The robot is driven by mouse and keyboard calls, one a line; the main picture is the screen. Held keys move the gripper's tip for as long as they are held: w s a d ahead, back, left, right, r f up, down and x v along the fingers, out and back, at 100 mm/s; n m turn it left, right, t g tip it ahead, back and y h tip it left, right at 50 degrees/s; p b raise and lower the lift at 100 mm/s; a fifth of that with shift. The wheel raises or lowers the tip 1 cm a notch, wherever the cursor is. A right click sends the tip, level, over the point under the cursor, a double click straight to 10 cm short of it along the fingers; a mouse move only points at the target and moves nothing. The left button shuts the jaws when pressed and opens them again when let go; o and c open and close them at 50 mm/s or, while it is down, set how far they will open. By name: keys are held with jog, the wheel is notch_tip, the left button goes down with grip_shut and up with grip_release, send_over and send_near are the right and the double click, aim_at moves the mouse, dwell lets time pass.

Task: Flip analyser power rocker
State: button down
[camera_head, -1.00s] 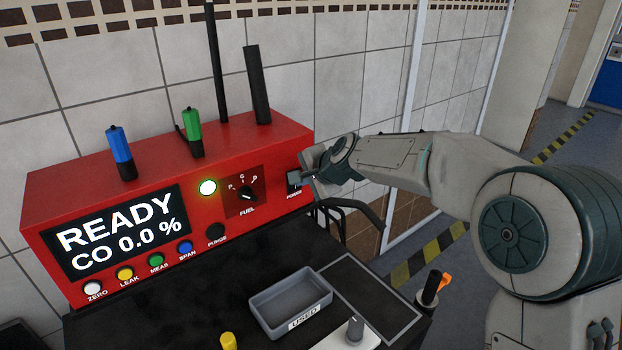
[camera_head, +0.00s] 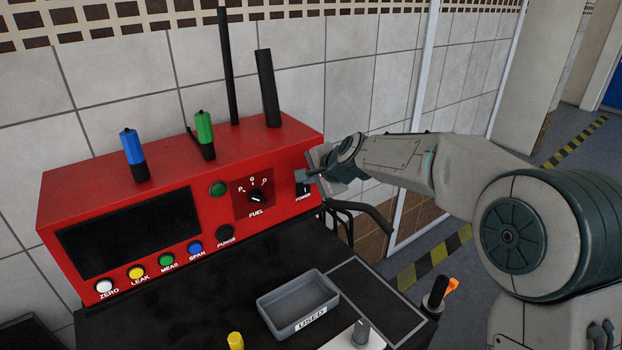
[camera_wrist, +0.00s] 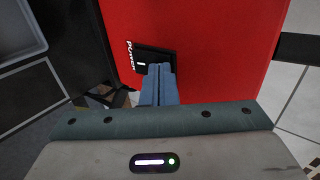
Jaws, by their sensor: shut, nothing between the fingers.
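The red analyser (camera_head: 110,195) stands on a black-topped bench, its display (camera_head: 130,232) dark and the round green lamp (camera_head: 218,189) unlit. The black power rocker (camera_head: 302,188) is at the right end of its front panel, above the POWER label. In the wrist view the rocker (camera_wrist: 141,63) shows a white mark, and my fingers cover part of it. My gripper (camera_head: 313,176) is shut and empty, its blue fingertips (camera_wrist: 160,68) at the rocker's edge. I cannot tell whether they still touch it.
A grey USED tray (camera_head: 298,300) and a grey knob (camera_head: 360,330) lie on the bench in front. Black cables (camera_head: 340,215) hang beside the analyser's right end. Blue (camera_head: 133,155) and green (camera_head: 204,135) capped items and black rods stand on its top.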

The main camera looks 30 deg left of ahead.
jog(key=shift+r, duration=0.5)
jog(key=shift+d, duration=0.1)
jog(key=b+v, duration=0.4)
jog(key=v, duration=0.9)
